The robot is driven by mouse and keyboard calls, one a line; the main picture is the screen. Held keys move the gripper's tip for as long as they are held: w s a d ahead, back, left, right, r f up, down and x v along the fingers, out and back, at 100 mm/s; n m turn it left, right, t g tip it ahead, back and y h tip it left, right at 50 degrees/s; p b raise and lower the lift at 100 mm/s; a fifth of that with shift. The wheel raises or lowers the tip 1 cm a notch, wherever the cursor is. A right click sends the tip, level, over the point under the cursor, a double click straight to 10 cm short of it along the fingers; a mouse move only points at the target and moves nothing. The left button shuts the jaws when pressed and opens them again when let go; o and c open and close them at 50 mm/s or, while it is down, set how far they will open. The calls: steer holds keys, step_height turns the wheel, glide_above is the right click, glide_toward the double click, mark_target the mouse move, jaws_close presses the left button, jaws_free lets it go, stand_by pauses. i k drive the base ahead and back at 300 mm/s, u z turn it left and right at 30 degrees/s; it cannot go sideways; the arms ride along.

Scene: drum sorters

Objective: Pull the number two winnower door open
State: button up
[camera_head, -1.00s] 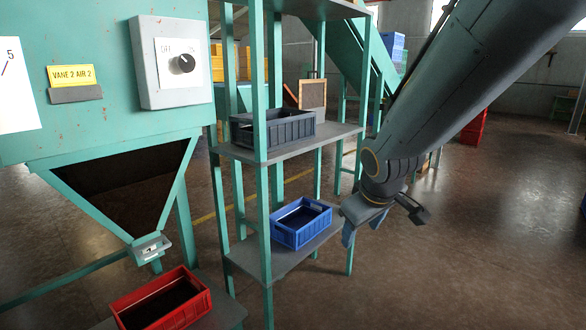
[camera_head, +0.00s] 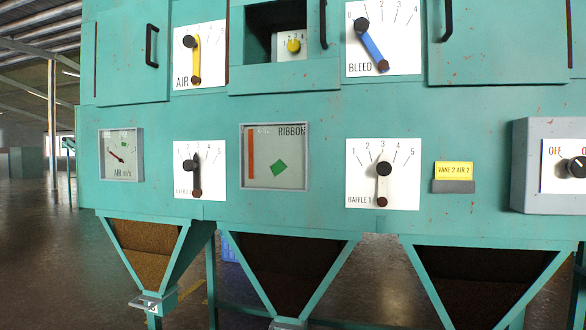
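The teal winnower front fills the view. A flat left door (camera_head: 128,60) with a black bar handle (camera_head: 152,46) sits flush at the upper left. A right door (camera_head: 510,45) with a black handle (camera_head: 447,20) also looks flush. Between them is a dark recess (camera_head: 262,35) holding a small dial with a yellow knob (camera_head: 293,46). A black handle (camera_head: 323,25) is on the teal panel at its right edge. I see no door numbers, so I cannot tell which is number two. My gripper is out of view.
Levers marked AIR (camera_head: 196,60), BLEED (camera_head: 378,50) and BAFFLE 1 (camera_head: 383,180) are on the front. An OFF switch box (camera_head: 530,150) juts out at the right. Hoppers (camera_head: 290,270) hang below. Open floor (camera_head: 50,260) lies at the left.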

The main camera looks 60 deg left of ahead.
mark_target(321, 71)
steer(key=u, duration=2.45)
